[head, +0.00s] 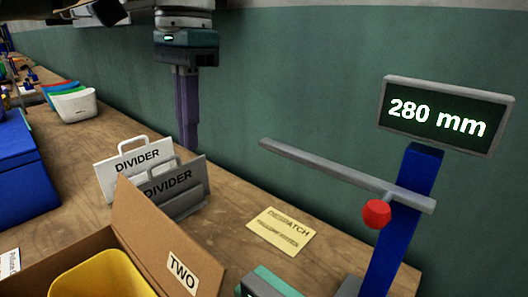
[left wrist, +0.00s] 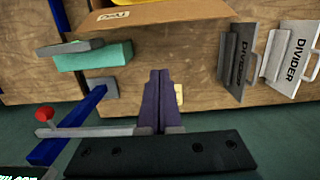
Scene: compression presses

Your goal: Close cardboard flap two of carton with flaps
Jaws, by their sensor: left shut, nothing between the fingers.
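The carton (head: 28,275) is brown cardboard, cut off at the bottom left of the head view. Its flap labelled TWO (head: 150,232) stands up, tilted, on the carton's right side. The flap also shows at the top of the left wrist view (left wrist: 195,12). A yellow container (head: 108,268) sits inside the carton. My left gripper (head: 188,148) points down with its purple fingers together and empty, behind the dividers near the green wall. In the left wrist view its fingertips (left wrist: 160,73) point toward the flap, apart from it. My right gripper is not seen.
A white divider (head: 120,172) and a grey divider (head: 178,190) stand behind the carton. A yellow DESPATCH card (head: 282,231) lies on the wooden table. A blue post with a grey lever (head: 340,172), red knob (head: 376,213) and "280 mm" display (head: 440,113) stands right.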

